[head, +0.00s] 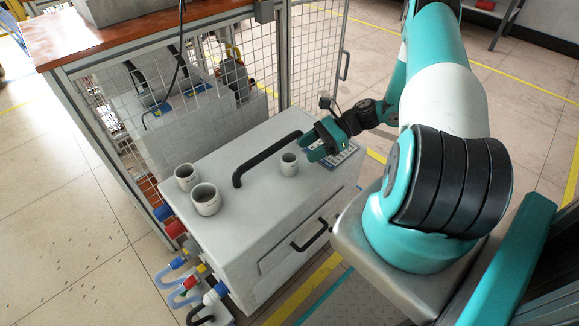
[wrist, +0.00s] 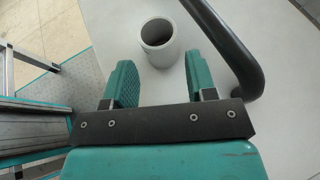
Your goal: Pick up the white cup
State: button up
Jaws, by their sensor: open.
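A small white cup (head: 289,168) stands upright on top of the white induction heater box (head: 240,152), near its right part. It also shows in the wrist view as a white cup (wrist: 163,57), just ahead of the fingertips and roughly between their lines. My gripper (head: 309,147) is open and empty, to the right of and slightly behind the cup in the head view. Its two teal fingers also show in the wrist view (wrist: 160,74), and neither is seen closed on the cup. Two larger white cups, one behind (head: 187,179) and one in front (head: 206,202), stand at the box's left end.
A black curved handle (head: 265,158) rises from the box top, left of the small cup, and close to the right finger in the wrist view (wrist: 237,50). A wire mesh fence (head: 315,60) stands behind the box. A control panel (head: 341,156) lies beside my gripper.

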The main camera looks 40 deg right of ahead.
jog(key=b+x, duration=0.1)
jog(key=x, duration=0.6)
jog(key=shift+s+f, duration=0.1)
jog(key=shift+f, duration=0.05)
jog(key=c, duration=0.7)
notch_tip(320, 180, up, 20)
jog(key=p, duration=0.5)
notch_tip(320, 180, up, 6)
jog(key=p, duration=0.7)
send_over(296, 157)
jog(key=w+a, duration=0.1)
jog(key=a, duration=0.1)
jog(key=shift+w+d, duration=0.1)
jog(key=shift+d, duration=0.1)
